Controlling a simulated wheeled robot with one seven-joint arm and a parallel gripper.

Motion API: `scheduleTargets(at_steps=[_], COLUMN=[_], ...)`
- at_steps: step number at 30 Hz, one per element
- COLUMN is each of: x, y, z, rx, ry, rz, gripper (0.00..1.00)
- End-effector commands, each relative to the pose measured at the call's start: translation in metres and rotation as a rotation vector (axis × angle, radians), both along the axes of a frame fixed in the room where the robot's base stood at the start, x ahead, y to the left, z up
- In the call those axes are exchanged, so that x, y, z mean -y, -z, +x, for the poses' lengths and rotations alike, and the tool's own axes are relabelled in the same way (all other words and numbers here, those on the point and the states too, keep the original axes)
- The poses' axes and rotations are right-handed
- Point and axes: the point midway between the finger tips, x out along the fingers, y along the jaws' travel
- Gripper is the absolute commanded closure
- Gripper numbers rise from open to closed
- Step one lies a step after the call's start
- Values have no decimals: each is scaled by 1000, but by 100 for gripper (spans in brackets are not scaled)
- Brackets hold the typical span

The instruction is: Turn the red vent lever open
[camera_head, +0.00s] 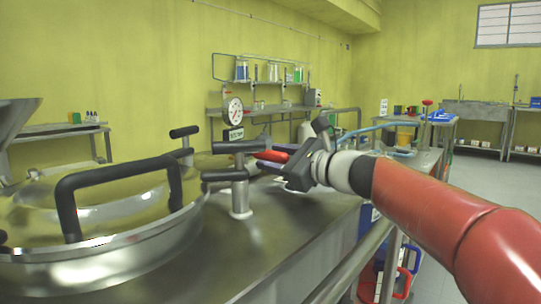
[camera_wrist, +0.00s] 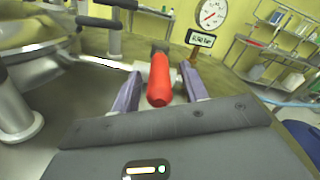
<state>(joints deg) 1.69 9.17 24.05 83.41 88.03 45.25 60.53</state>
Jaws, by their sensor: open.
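The red vent lever (camera_wrist: 159,82) shows in the wrist view, its rounded grip pointing toward the camera. In the head view the lever (camera_head: 271,156) shows as a short red bar just left of my gripper. My gripper (camera_wrist: 160,88) is open, with one purple-grey finger on each side of the lever. I cannot tell if either finger touches it. In the head view my gripper (camera_head: 290,165) is at the lever, and the fingertips are partly hidden behind a black-handled clamp. The base of the lever is mostly hidden.
A steel reactor lid with a black handle (camera_head: 68,205) is at the left. A black-handled clamp (camera_head: 240,190) stands close to my gripper. A pressure gauge (camera_head: 234,112) stands behind. A steel rail (camera_head: 345,262) runs along the front edge. Open floor is at the right.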

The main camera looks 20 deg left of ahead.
Motion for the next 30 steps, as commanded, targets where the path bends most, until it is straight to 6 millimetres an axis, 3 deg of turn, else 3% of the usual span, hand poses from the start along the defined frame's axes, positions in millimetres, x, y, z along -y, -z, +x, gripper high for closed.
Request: scheduleTargets(at_steps=[4, 12, 22, 30], x=[-11, -12, -12, -10], y=[0, 0, 0, 0], z=[4, 5, 5, 6], rx=[-1, 0, 0, 0], ry=[-1, 1, 1, 1], rz=[1, 0, 0, 0], gripper=[56, 56, 98, 100])
